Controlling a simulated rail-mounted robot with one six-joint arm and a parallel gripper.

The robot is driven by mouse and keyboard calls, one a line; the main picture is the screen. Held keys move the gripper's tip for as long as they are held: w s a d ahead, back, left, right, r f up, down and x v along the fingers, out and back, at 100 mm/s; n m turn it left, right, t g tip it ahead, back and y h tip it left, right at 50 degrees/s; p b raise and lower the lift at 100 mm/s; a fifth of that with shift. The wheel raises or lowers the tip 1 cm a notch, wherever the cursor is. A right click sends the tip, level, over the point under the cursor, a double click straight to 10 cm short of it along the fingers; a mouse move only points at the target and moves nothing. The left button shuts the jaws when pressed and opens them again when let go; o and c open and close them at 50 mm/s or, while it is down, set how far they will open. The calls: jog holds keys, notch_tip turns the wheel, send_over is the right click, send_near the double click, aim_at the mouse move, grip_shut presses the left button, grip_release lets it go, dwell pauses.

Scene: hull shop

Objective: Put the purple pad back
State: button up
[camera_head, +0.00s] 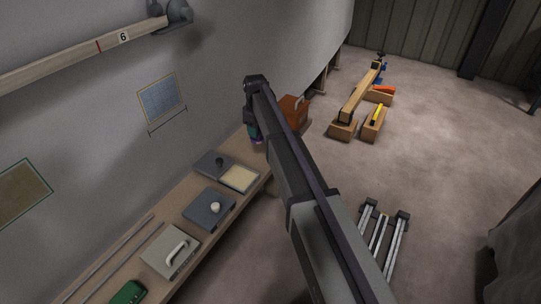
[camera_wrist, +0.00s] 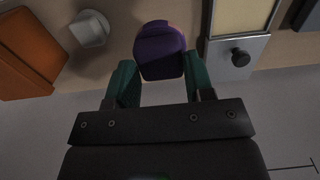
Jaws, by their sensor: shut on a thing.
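The purple pad (camera_wrist: 160,55) is a rounded purple piece at the upper middle of the wrist view. My gripper (camera_wrist: 161,78) has its two teal fingers on either side of it and is shut on it. In the head view my gripper (camera_head: 255,132) is at the far end of the bench, partly hidden by my arm, with only a sliver of purple below it. I cannot tell whether the pad touches the bench. A tray with a cream panel (camera_head: 240,178) and a black knob (camera_wrist: 240,57) lies close by, to the right in the wrist view.
An orange-brown box (camera_head: 292,113) stands beyond my gripper. A grey-white rounded piece (camera_wrist: 90,28) is near it. Along the bench (camera_head: 226,228) are a white-knobbed block (camera_head: 209,207), a handled plate (camera_head: 171,250), rods and a green object (camera_head: 128,293). The wall is close behind.

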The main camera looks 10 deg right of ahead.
aim_at(258, 140)
jog(key=shift+w+d+r, duration=0.15)
jog(key=shift+w+d, duration=0.2)
jog(key=shift+w, duration=0.1)
jog(key=f+b, duration=0.6)
jog(key=shift+s+a+f, duration=0.15)
jog(key=shift+a+f, duration=0.05)
jog(key=shift+f, duration=0.05)
notch_tip(258, 140, down, 4)
jog(key=b, duration=0.4)
jog(key=o, duration=0.9)
jog(key=shift+r, duration=0.15)
notch_tip(258, 140, up, 13)
jog(key=p, duration=1.2)
jog(key=shift+s+f, duration=0.1)
jog(key=shift+f, duration=0.15)
jog(key=s+m, duration=0.9)
jog(key=s, duration=2.7)
notch_tip(258, 140, up, 14)
jog(key=p, duration=1.4)
jog(key=shift+w+r+p, duration=0.2)
jog(key=shift+w+p, duration=0.15)
jog(key=shift+w, duration=0.1)
